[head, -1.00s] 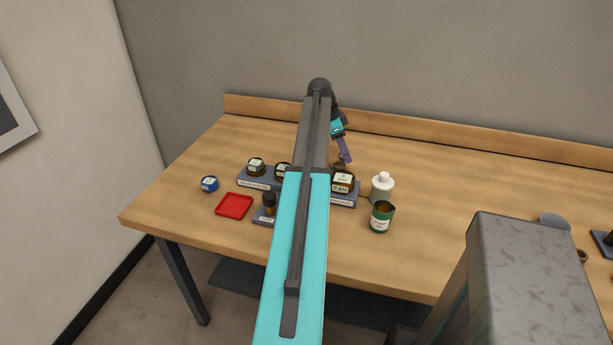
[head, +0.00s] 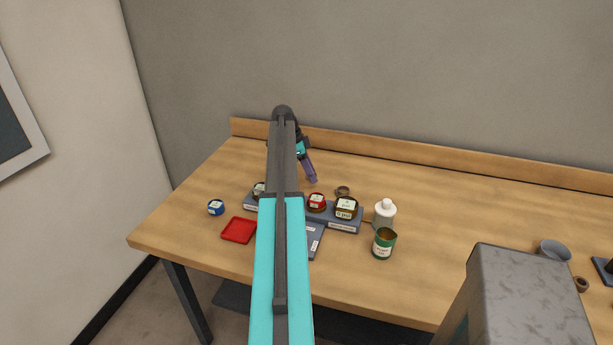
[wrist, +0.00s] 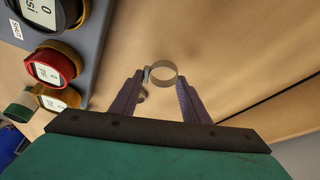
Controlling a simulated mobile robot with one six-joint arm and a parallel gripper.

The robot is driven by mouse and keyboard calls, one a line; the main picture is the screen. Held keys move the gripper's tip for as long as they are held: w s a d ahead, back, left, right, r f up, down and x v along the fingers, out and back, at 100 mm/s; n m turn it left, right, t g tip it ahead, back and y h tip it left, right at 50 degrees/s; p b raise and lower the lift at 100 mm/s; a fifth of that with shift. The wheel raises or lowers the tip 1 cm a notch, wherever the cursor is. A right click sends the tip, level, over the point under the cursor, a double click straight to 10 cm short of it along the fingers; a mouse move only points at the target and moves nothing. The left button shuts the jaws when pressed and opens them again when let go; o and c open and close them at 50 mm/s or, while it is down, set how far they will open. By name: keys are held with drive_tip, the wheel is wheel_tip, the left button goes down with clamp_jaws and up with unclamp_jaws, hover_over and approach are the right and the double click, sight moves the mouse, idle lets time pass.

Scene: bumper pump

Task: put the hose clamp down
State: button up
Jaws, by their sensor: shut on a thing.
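The hose clamp (wrist: 163,74) is a thin metal ring with a small housing at its left side. In the wrist view it sits between the tips of my gripper (wrist: 161,80), whose purple fingers are shut on it from both sides. Bare wooden bench shows through the ring. In the head view my gripper (head: 313,181) points down behind the gauge block, over the back part of the bench. The clamp cannot be made out there.
A gauge block (head: 330,222) carries a red gauge (head: 316,201) and a dark gauge (head: 346,207). A red tray (head: 238,230), blue gauge (head: 216,207), white bottle (head: 384,213) and green can (head: 383,243) stand nearby. The back bench is mostly clear.

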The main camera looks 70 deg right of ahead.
drive_tip(key=shift+w, duration=0.85)
drive_tip(key=shift+f, duration=0.1)
drive_tip(key=shift+f+p, duration=0.9)
drive_tip(key=shift+f, duration=0.85)
drive_tip(key=shift+f, duration=0.1)
drive_tip(key=o, duration=1)
